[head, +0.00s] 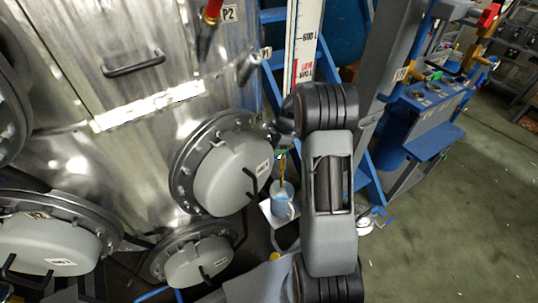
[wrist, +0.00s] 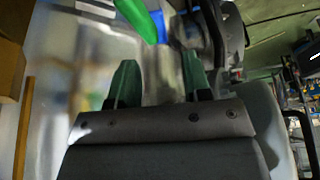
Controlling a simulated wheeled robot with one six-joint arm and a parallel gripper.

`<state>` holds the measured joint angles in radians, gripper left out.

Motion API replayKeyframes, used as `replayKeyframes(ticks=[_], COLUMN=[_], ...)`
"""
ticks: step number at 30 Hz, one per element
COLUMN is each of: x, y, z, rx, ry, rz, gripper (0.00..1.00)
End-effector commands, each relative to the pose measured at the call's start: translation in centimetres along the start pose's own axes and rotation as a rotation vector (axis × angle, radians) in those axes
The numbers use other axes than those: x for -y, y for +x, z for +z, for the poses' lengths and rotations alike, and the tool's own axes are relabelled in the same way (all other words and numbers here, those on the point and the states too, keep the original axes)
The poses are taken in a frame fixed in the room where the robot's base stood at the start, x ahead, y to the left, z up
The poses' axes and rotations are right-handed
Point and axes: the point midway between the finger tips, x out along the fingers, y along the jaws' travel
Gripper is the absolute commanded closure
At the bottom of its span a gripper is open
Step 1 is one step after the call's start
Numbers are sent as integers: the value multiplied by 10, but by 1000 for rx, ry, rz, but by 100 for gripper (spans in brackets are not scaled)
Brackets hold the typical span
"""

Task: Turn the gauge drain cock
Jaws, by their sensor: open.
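A bright green lever-like piece (wrist: 137,18), which looks like the drain cock handle, shows at the top of the wrist view. It lies just beyond my gripper (wrist: 157,78), nearer the left finger. The two dark green fingers are apart with nothing between them; I cannot tell whether the lever touches one. In the head view the white gauge scale (head: 302,45), with red and black marks, stands upright above my wrist. My arm hides most of the gauge's lower end, and I cannot make out the cock clearly there.
A blue container (head: 282,203) stands on a white surface below the gauge. The steel tank (head: 130,110) with round grey hatches (head: 232,172) fills the left. A blue frame (head: 272,90) stands beside the gauge. Green floor (head: 440,240) is open at the right.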

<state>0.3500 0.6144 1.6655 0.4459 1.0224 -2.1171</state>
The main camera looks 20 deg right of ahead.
Motion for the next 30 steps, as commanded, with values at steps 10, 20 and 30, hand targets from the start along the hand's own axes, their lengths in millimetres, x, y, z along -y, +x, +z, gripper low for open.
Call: replayKeyframes(ticks=[10, 20, 30], x=[0, 0, 0], y=[37, 42, 42], z=[1, 1, 1], rx=[-1, 0, 0], ry=[3, 3, 3], rz=[0, 1, 1], gripper=[55, 55, 80])
